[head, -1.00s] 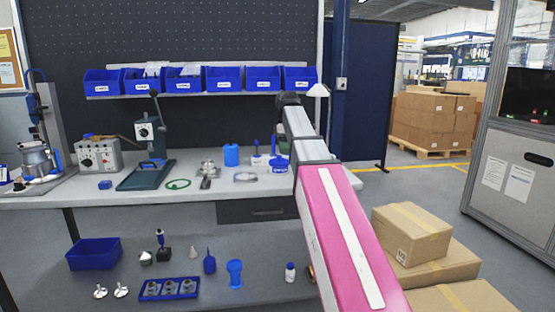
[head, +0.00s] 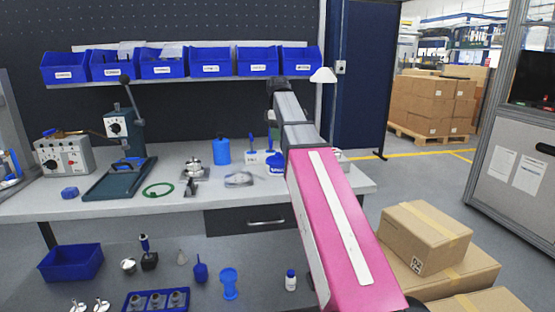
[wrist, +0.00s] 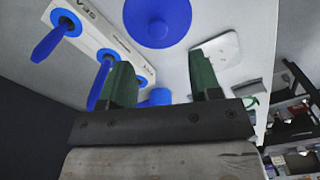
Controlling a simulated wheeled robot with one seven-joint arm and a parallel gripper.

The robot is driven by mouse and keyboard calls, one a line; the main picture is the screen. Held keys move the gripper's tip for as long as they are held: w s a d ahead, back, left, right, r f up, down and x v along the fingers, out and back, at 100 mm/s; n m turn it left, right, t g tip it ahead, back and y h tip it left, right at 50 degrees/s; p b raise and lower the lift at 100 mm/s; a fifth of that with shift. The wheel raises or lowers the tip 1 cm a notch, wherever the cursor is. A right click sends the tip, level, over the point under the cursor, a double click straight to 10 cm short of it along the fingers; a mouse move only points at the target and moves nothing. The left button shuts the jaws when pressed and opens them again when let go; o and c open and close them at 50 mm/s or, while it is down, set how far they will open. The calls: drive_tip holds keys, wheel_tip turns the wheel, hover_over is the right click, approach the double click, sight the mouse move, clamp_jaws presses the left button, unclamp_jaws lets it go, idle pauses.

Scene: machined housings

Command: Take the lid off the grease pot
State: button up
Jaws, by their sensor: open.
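A round blue lid-like disc with a raised knob (wrist: 158,28) shows at the top of the wrist view, beyond my fingertips. It looks like the lid of the grease pot, the blue pot (head: 277,163) on the bench in the head view, partly hidden by my arm. My gripper (wrist: 162,75) is open, its two green fingers apart with nothing held between them. A small blue thing (wrist: 160,97) shows in the gap, lower down and partly hidden; I cannot tell what it is. In the head view my arm hides the gripper.
A white holder (wrist: 95,40) with blue-handled tools stands left of the disc, close to my left finger. A pale plate (wrist: 222,50) lies near the right finger. A blue bottle (head: 222,151) stands left on the bench (head: 110,207). Cardboard boxes (head: 425,235) stand at the right.

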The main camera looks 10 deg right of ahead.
sight(278, 153)
drive_tip(key=shift+w+d+f, duration=0.1)
drive_tip(key=shift+w+f, duration=0.05)
drive_tip(key=shift+f, duration=4.1)
drive_tip(key=c, duration=1)
